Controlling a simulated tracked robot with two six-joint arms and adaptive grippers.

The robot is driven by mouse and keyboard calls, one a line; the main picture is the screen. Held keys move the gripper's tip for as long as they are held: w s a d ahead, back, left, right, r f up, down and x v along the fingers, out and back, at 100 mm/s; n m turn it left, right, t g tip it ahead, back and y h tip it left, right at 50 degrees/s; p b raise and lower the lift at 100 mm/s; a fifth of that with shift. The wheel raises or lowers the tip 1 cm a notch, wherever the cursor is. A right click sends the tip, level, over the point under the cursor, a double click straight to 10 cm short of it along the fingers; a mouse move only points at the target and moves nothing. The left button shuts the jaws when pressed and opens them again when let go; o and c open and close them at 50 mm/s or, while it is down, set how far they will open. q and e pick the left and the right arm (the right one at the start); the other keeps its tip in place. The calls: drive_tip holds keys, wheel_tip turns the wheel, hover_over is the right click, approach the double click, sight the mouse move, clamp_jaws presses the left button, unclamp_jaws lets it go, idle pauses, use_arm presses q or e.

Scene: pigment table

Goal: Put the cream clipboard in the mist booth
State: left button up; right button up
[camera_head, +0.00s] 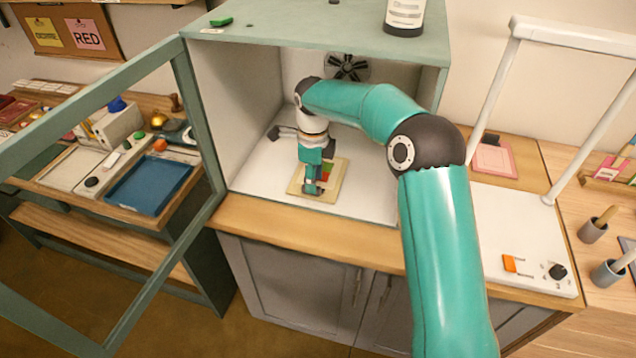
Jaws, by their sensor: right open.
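The mist booth (215,115) is a pale green cabinet with a white floor and a fan in its back wall. Its framed door (85,107) stands open to the left. The cream clipboard (327,190) lies flat on the booth floor, with a green and red patch on it. My right arm reaches into the booth from the front right. My right gripper (313,188) is open, pointing down over the clipboard's left part, and hides some of it. I cannot tell whether the fingers touch it. My left gripper is not in view.
A bottle (404,16) and a green object (221,21) stand on the booth's roof. A blue tray (152,186) sits on the left bench. A white-framed device (520,240) with an orange switch is at the right, beside grey cups (593,231).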

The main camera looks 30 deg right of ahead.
wheel_tip(320, 180, up, 5)
drive_tip(key=shift+f, duration=0.1)
idle(0.6)
